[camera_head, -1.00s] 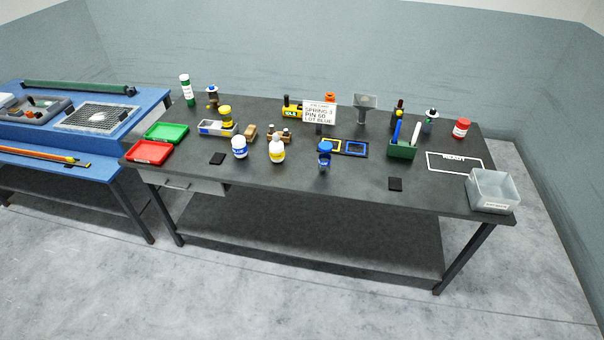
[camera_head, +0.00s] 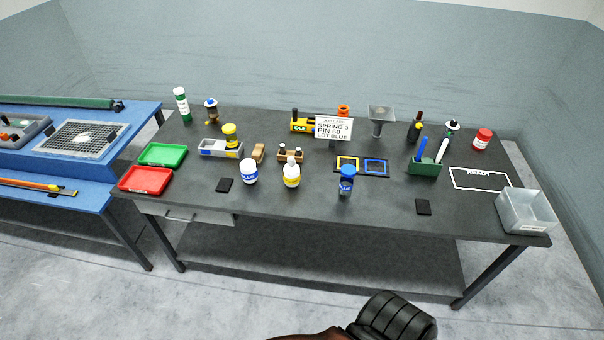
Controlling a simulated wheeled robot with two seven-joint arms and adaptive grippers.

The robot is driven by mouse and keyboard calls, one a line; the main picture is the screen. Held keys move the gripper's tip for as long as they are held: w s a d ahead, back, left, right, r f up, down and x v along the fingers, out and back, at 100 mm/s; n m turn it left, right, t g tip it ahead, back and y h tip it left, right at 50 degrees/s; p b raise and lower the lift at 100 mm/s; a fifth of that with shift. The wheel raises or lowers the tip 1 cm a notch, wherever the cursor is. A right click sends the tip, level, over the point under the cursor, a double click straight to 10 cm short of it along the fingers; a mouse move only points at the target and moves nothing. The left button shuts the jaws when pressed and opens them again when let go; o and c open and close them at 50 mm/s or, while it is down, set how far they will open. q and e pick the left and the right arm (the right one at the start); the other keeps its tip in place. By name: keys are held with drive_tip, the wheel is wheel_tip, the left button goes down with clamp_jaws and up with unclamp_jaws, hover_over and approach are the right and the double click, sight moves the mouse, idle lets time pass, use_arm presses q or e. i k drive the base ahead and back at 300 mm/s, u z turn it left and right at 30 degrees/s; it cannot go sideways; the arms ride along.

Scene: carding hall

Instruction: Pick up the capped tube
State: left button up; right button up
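A tall white tube (camera_head: 181,104) with a green band and a pale top stands upright at the back left of the dark table; it looks like the capped tube, though I cannot be sure. A shorter blue container (camera_head: 346,182) with a blue cap stands near the table's front middle. A dark ribbed part of mine with a brownish link shows at the bottom edge, below the table front. I see no fingertips of either gripper, and nothing held.
The dark table (camera_head: 290,214) holds a red tray (camera_head: 146,180), a green tray (camera_head: 163,154), several bottles, a sign (camera_head: 333,128), a green pen holder (camera_head: 424,168) and a clear bin (camera_head: 526,210). The READY outline (camera_head: 479,178) is empty. A blue bench (camera_head: 90,189) stands left.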

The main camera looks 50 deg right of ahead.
sight(345, 184)
drive_tip(key=u, duration=0.05)
drive_tip(key=i, duration=0.85)
drive_tip(key=z, duration=0.75)
drive_tip(key=i, duration=0.6)
drive_tip(key=z, duration=0.65)
